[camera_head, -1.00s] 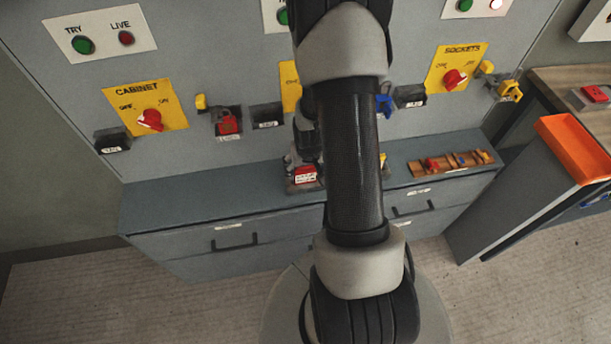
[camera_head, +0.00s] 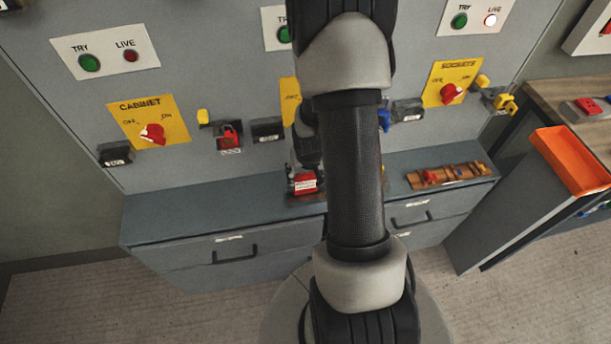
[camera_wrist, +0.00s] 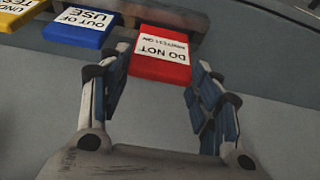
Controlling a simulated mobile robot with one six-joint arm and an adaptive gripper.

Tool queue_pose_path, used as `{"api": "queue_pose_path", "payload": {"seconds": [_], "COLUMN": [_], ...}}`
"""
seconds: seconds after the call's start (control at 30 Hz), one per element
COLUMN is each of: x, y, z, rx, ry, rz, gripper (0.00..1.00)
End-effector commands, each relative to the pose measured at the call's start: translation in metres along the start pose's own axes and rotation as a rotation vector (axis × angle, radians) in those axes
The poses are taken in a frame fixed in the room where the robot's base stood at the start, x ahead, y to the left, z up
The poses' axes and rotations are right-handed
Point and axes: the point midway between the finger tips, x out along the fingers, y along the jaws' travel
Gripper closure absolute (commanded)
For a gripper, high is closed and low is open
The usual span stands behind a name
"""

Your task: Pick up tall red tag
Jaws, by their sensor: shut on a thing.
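The red tag (camera_wrist: 163,55) shows in the wrist view with a white label reading "DO NOT SWITCH ON". It stands between the tips of my gripper (camera_wrist: 158,70), which is shut on it. The tag's far end is by a dark holder edge (camera_wrist: 165,13). I cannot tell whether it is clear of the holder. In the head view the red tag (camera_head: 304,183) is low over the grey cabinet top, in front of the panel. My arm hides part of that area.
A blue tag (camera_wrist: 78,27) and a yellow tag (camera_wrist: 18,12) are close to the left of the red one. A wooden tray with small parts (camera_head: 447,176) lies on the cabinet top at right. An orange tray (camera_head: 568,160) stands farther right. The cabinet top at left is clear.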

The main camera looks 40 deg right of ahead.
Motion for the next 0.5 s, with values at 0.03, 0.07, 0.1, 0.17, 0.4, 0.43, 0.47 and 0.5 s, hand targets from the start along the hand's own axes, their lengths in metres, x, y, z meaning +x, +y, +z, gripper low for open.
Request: {"api": "queue_pose_path", "payload": {"seconds": [0.03,0.07,0.1,0.17,0.4,0.43,0.47,0.5], "x": [-0.015,-0.021,-0.031,-0.045,-0.099,-0.105,-0.11,-0.117], "y": [0.0,0.0,0.0,0.0,0.0,0.0,0.0,0.0], "z": [-0.005,-0.007,-0.01,-0.014,-0.031,-0.033,-0.034,-0.036], "rx": [-0.002,-0.001,-0.003,-0.002,-0.001,0.0,-0.001,-0.002], "ry": [0.002,0.002,0.002,0.001,0.001,0.001,0.001,0.001], "rz": [0.0,0.0,0.0,0.0,0.0,0.0,0.0,0.0], "gripper": [0.58,0.58,0.58,0.58,0.58,0.58,0.58,0.58]}}
